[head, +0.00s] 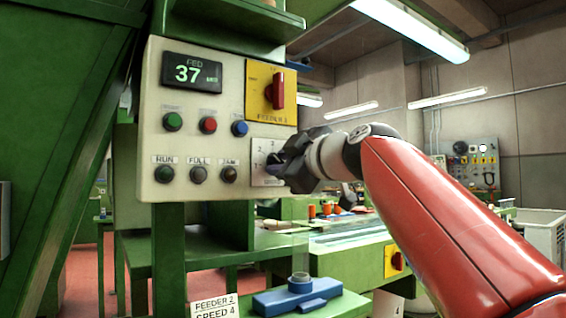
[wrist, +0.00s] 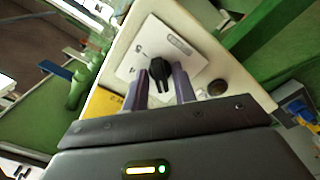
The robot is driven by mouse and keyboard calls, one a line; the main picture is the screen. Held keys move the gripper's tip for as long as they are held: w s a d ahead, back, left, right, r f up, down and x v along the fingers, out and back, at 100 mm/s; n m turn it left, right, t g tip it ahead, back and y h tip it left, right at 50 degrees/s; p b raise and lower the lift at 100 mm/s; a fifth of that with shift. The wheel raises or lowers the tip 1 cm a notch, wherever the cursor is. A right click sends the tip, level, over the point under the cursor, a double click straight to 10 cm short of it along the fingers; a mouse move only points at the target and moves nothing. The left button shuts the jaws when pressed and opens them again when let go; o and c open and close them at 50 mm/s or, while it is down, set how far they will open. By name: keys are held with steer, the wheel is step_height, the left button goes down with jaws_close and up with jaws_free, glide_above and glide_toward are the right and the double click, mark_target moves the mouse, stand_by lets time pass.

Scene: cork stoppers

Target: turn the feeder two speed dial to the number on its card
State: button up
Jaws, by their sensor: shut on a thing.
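The feeder two speed dial is a black knob (wrist: 158,70) on a white numbered plate (head: 258,145), low on the right of the cream control panel. My gripper (head: 283,166) reaches it from the right and hides most of it in the head view. In the wrist view my gripper (wrist: 161,86) is shut on the knob, one finger on each side. Small figures 2 and 3 show along the plate's top; the others are hidden or too small, and I cannot tell which number the pointer faces. A white card (head: 214,305) reads FEEDER 2, SPEED 4.
Above the dial is a red switch (head: 278,90) on a yellow plate. Push buttons (head: 172,121) and a display (head: 191,73) showing 37 are to the left. A blue block (head: 297,296) stands below, by the card. Green machine frames surround the panel.

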steer(key=m, duration=0.5)
steer(key=shift+p, duration=0.3)
steer(key=m, duration=0.4)
steer(key=shift+m+p, duration=0.3)
steer(key=shift+p, duration=0.05)
steer(key=m+p, duration=0.1)
steer(key=m, duration=0.4)
steer(key=m+p, duration=0.1)
steer(key=m, duration=0.3)
steer(key=shift+m, duration=0.6)
steer(key=o, duration=0.7)
steer(key=shift+s, duration=0.1)
